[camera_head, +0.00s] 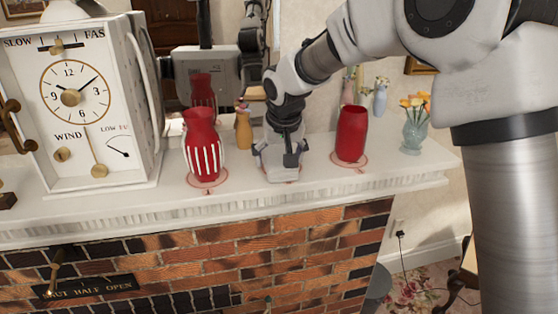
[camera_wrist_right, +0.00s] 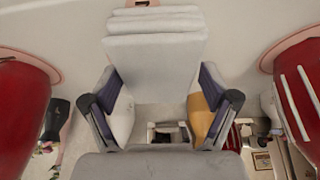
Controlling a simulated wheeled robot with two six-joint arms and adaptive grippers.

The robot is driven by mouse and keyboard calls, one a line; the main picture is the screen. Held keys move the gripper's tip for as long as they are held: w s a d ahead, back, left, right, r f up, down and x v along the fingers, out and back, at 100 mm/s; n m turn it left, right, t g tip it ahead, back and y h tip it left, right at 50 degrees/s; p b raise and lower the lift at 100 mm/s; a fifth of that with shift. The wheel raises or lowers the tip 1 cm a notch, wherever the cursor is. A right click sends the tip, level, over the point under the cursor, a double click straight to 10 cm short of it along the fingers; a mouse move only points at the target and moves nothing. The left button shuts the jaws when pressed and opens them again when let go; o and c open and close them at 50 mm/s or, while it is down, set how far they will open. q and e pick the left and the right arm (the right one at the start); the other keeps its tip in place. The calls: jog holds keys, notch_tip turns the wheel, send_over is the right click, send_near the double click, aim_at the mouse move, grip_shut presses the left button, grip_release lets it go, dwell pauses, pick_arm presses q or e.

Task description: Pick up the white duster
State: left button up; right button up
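My right gripper (camera_head: 283,153) points down at the middle of the white mantel, between two red vases. A white, block-like thing (camera_head: 282,174), which looks like the duster, shows low beneath it on the shelf. In the right wrist view the pale, layered duster (camera_wrist_right: 155,48) fills the upper middle. The fingers of the right gripper (camera_wrist_right: 159,92) are spread wide, one at each side of it. Whether the pads touch it is unclear. The gripper hides most of the duster in the head view. My left gripper is not in view.
A striped red vase (camera_head: 204,150) stands close left of the right gripper, a plain red vase (camera_head: 351,135) close right. A yellow vase (camera_head: 243,128) is behind. A large white clock (camera_head: 85,95) fills the left, and a flower vase (camera_head: 415,132) stands near the right end.

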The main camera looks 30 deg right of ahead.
jog(key=shift+s+a+r, duration=0.1)
jog(key=shift+s+r, duration=0.05)
jog(key=shift+s, duration=0.15)
jog(key=c, duration=0.5)
jog(key=shift+w, duration=0.2)
jog(key=shift+f, duration=0.25)
jog(key=shift+c, duration=0.6)
jog(key=shift+w+r, duration=0.15)
jog(key=shift+r, duration=0.2)
notch_tip(320, 180, up, 16)
jog(key=b, duration=0.2)
notch_tip(320, 180, up, 11)
jog(key=p, duration=0.2)
send_over(279, 156)
jog(key=shift+w+r, duration=0.1)
jog(key=shift+r, duration=0.1)
jog(key=o, duration=0.7)
jog(key=shift+c, duration=0.2)
jog(key=c, duration=0.5)
jog(key=shift+o, duration=0.2)
